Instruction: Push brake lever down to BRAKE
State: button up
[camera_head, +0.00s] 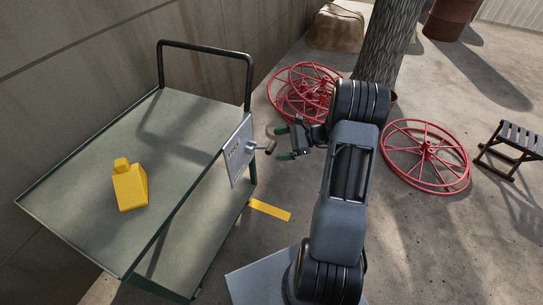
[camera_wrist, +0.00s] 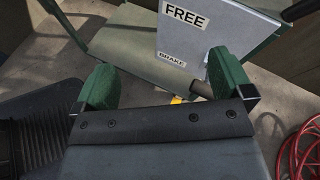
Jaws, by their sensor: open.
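In the wrist view the panel (camera_wrist: 215,32) reads FREE at the top and BRAKE lower down. The lever's rounded grip (camera_wrist: 201,89) shows beside the BRAKE label, partly hidden by the right green finger. My gripper (camera_head: 279,143) is open, just right of the lever, with its fingers toward the panel. In the wrist view its two green fingers (camera_wrist: 164,82) are wide apart. I cannot tell whether a finger touches the lever.
A yellow bottle-shaped block (camera_head: 130,188) stands on the cart top (camera_head: 75,180). A black handle (camera_head: 205,48) rises at the cart's back. A yellow strip (camera_head: 270,210) lies on the floor. Red wheels (camera_head: 427,152), a tree trunk (camera_head: 388,45) and a stool (camera_head: 512,145) are to the right.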

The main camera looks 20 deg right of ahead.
aim_at(273, 147)
jog(key=w+d+f+m+t+b, duration=0.1)
jog(key=d+f+m+t+b, duration=0.2)
jog(key=d+f+m+t, duration=0.6)
jog(key=shift+n+g+h, duration=0.5)
jog(key=shift+n+g, duration=0.2)
jog(key=shift+g, duration=0.1)
jog(key=w+a+f, duration=0.1)
jog(key=w+a, duration=0.1)
jog(key=w, duration=0.1)
jog(key=w+a+f+b, duration=0.1)
jog(key=w+a, duration=0.2)
jog(key=w+a+f, duration=0.1)
jog(key=w+a, duration=0.2)
jog(key=w, duration=0.1)
jog(key=shift+w+f+b, duration=0.1)
jog(key=shift+f+b, duration=0.15)
jog(key=shift+b, duration=0.05)
